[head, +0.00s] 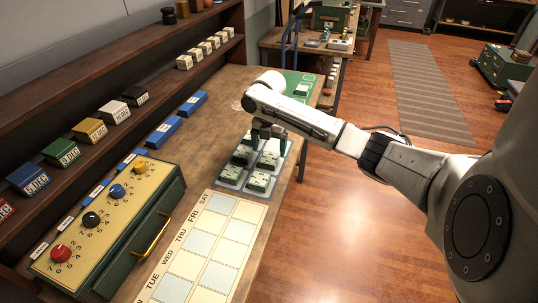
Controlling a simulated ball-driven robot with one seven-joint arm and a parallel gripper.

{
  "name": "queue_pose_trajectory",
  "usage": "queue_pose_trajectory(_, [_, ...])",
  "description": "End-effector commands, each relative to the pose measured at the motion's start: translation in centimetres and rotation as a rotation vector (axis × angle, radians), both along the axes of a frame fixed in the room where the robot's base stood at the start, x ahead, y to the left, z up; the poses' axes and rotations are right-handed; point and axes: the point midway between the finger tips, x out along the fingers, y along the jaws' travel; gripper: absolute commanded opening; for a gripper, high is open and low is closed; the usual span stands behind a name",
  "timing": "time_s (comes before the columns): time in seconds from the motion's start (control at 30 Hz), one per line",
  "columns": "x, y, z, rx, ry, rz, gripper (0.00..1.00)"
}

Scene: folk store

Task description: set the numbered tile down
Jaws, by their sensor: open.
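Several pale green numbered tiles (259,182) sit in a grey tray (231,182) near the right edge of the workbench. My gripper (267,142) points down over the far part of this tray. It is open, and its fingers are right above or around a tile (249,139) there; I cannot tell whether they touch it. The numbers on the tiles are too small to read. A weekday board (222,230) with blank cream and pale blue squares lies in front of the tray.
A green box with colored knobs (110,215) and a brass handle stands left of the board. Shelves with colored date blocks (88,130) run along the wall. A green board (308,84) lies at the bench's far end. Wooden floor (340,220) is clear on the right.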

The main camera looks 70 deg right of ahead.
Motion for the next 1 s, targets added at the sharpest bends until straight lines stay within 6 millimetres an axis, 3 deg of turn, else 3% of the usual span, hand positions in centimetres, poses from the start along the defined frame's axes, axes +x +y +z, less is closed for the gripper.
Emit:
queue_pose_trajectory(0.2, [0.1, 0.0, 4.4, -0.002, -0.002, 0.0, 0.87])
queue_pose_trajectory(0.4, [0.0, 0.0, 7.1, 0.0, -0.002, 0.0, 0.87])
queue_pose_trajectory(1.0, [0.2, 0.2, 8.0, 0.001, -0.003, -0.002, 0.87])
